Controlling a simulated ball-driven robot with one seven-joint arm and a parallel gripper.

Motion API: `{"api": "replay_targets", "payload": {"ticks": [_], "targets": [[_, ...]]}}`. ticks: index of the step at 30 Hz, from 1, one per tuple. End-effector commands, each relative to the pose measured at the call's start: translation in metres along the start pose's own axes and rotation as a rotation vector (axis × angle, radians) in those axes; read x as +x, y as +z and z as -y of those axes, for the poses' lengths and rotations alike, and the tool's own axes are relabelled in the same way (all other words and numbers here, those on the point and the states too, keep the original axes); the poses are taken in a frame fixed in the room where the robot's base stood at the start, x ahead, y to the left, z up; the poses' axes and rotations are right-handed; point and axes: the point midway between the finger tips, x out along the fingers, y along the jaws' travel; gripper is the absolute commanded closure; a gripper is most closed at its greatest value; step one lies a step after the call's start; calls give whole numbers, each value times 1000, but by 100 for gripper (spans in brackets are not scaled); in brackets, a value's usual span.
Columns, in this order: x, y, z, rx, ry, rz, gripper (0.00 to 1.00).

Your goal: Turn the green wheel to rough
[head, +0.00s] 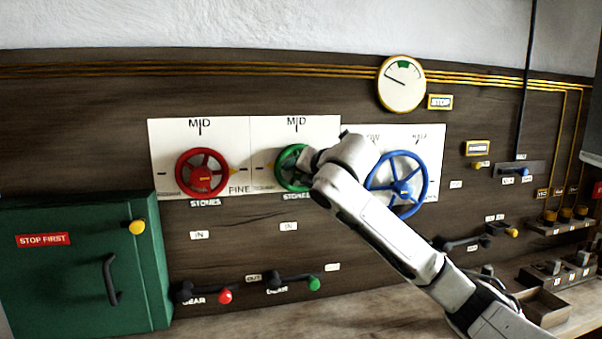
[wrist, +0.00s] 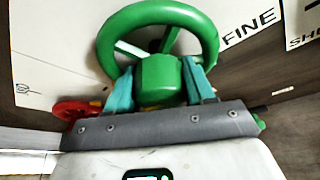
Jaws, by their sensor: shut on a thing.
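The green wheel (head: 288,165) is on a white plate marked MID at the top, between a red wheel and a blue wheel. My gripper (head: 308,160) is at its right side in the head view and hides part of it. In the wrist view the green wheel (wrist: 208,38) fills the top middle, and the two teal fingers of my gripper (wrist: 160,85) are shut on its green hub (wrist: 160,76), one on each side. The word FINE is on the plate at right in the wrist view. I cannot read a rough mark in either view.
The red wheel (head: 203,173) is close at left, and the blue wheel (head: 397,185) is at right, partly behind my arm. Gear levers with a red knob (head: 225,296) and a green knob (head: 314,283) stick out below. A green cabinet (head: 85,270) stands at lower left.

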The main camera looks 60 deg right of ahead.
Motion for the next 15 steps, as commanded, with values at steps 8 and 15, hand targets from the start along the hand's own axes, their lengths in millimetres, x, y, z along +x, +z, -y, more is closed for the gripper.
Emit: {"api": "replay_targets", "payload": {"ticks": [8, 15], "targets": [[2, -3, 1, -107, -47, -8, 77], [2, -3, 2, -138, -61, -10, 77]]}}
